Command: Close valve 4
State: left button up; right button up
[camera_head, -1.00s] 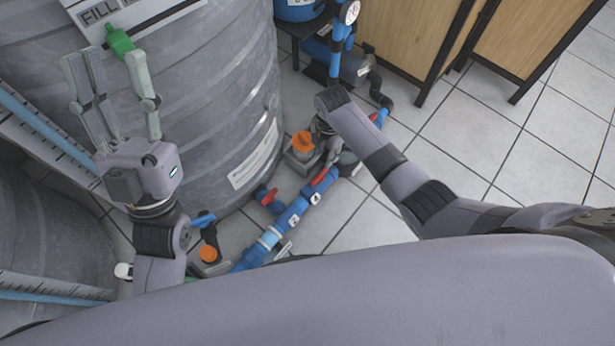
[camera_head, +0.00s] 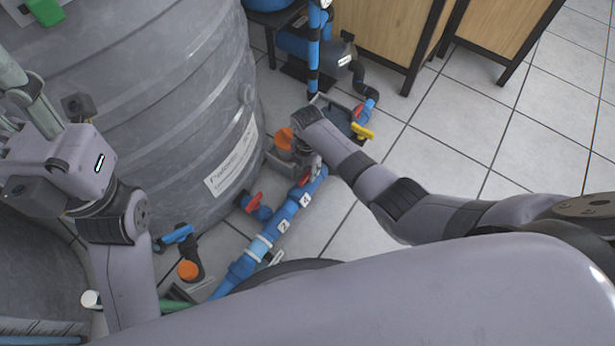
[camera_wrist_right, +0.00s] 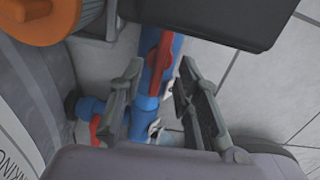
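A blue pipe (camera_head: 262,242) with red-handled valves runs along the floor beside the grey tank. A label that appears to read 4 (camera_head: 305,199) is on it, just below a red handle (camera_head: 305,177) partly hidden by my right gripper (camera_head: 308,160). In the right wrist view this red handle (camera_wrist_right: 158,62) lies roughly along the pipe. My right gripper (camera_wrist_right: 160,82) is open, with one finger on each side of the pipe near the handle's lower end; contact cannot be told. My left gripper (camera_head: 22,105) is open and empty before the tank, its fingers partly cut off.
Another red handle (camera_head: 254,202) sits on a side branch, also in the right wrist view (camera_wrist_right: 95,130). An orange cap (camera_head: 284,138) is close to my right gripper. The grey tank (camera_head: 170,120) stands at left. Tiled floor (camera_head: 450,130) is clear at right.

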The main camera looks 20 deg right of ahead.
jog(key=shift+f+b, duration=0.65)
jog(key=shift+f, duration=0.8)
jog(key=shift+c, duration=0.6)
grip_shut()
